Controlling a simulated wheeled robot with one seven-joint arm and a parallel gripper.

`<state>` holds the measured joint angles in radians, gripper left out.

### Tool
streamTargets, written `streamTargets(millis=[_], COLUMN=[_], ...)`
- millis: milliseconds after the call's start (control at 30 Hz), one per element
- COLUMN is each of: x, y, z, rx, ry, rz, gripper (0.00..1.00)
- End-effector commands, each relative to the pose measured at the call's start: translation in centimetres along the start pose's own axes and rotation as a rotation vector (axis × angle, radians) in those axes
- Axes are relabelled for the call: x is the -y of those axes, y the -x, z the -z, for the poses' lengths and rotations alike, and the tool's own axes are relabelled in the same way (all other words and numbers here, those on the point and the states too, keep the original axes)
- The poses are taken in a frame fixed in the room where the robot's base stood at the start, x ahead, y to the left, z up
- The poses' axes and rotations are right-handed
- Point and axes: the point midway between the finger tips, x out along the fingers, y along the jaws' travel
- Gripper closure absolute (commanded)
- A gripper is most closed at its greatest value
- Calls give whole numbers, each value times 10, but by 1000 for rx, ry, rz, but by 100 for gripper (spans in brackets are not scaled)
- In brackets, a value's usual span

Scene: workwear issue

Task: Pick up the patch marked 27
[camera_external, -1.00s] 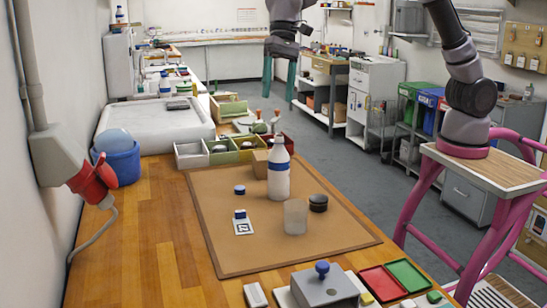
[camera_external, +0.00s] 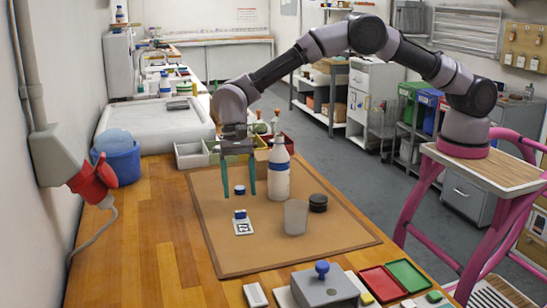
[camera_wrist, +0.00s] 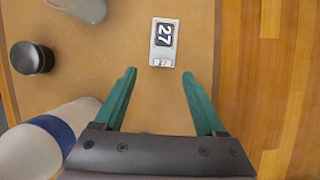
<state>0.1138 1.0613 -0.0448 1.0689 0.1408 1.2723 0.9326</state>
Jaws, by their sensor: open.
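The patch marked 27 (camera_wrist: 164,42) is a small pale card with a dark blue square and white digits, lying flat on the brown mat. In the external view the patch (camera_external: 243,228) lies left of the cup, with a small blue-and-white piece at its far end. My gripper (camera_external: 239,194) is open and empty above the mat, pointing down, on the far side of the patch. In the wrist view my gripper (camera_wrist: 160,74) has its two green fingers spread, and the patch shows just beyond the fingertips, between their lines.
A white bottle (camera_external: 279,181) with a blue band stands close right of my gripper. A translucent cup (camera_external: 296,218) and a black jar (camera_external: 318,203) stand right of the patch. The mat (camera_external: 240,262) in front is bare.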

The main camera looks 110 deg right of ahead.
Motion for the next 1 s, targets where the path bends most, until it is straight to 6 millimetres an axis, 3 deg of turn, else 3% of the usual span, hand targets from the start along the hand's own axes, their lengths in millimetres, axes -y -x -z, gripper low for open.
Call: streamTargets(millis=[167,433,700,900,1000], x=[1,4,5,4,4], y=[-11,-49,-54,-54,-54], z=[0,2,2,2,2], rx=[0,-1,-1,-1,-1], ry=[0,0,1,0,0], rz=[-1,-2,1,0,0], gripper=[28,28,28,100,100])
